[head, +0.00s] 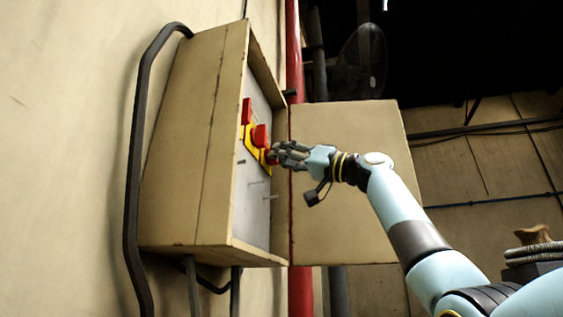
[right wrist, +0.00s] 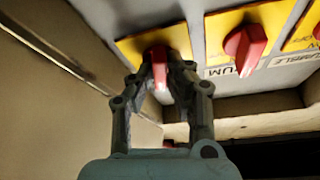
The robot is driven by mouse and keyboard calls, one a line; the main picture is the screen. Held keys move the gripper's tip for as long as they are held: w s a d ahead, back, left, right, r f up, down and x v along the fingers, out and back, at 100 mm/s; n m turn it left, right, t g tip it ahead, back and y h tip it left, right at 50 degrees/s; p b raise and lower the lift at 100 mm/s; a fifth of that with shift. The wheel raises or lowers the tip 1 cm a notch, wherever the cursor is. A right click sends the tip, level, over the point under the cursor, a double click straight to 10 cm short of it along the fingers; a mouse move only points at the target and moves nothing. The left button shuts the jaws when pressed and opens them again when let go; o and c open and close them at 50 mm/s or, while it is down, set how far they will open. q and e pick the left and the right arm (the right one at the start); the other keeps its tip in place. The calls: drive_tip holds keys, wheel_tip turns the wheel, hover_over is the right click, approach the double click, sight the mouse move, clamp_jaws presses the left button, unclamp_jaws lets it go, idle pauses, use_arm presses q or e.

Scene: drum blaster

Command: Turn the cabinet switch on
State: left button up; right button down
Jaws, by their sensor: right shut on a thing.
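The beige cabinet (head: 185,150) is mounted on the wall with its door (head: 345,185) swung open to the right. Inside, red rotary switches on yellow plates sit in a row on a grey panel (head: 255,190). My right gripper (head: 273,154) reaches in from the right at the lowest switch in the head view. In the right wrist view, my right gripper (right wrist: 160,70) is shut on that switch's red knob (right wrist: 158,58), a finger on each side. The middle red switch (right wrist: 245,48) is to its right, untouched. My left gripper is not in view.
A dark bent pipe (head: 137,130) runs along the cabinet's left side. A red vertical pipe (head: 293,45) and a fan (head: 362,60) stand behind. Small pegs stick out of the panel below the switches. The cabinet wall (right wrist: 45,110) is close left of my right gripper.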

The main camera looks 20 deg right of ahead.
drive_tip(key=shift+w+f+n+g+y+b, duration=0.15)
drive_tip(key=shift+n+g+y, duration=0.3)
drive_tip(key=shift+n, duration=0.7)
drive_tip(key=shift+n+g+y+b, duration=0.15)
drive_tip(key=shift+n+g+y, duration=0.3)
drive_tip(key=shift+n, duration=0.7)
drive_tip(key=c, duration=1.3)
unclamp_jaws()
drive_tip(key=shift+d, duration=0.1)
drive_tip(key=v, duration=1.2)
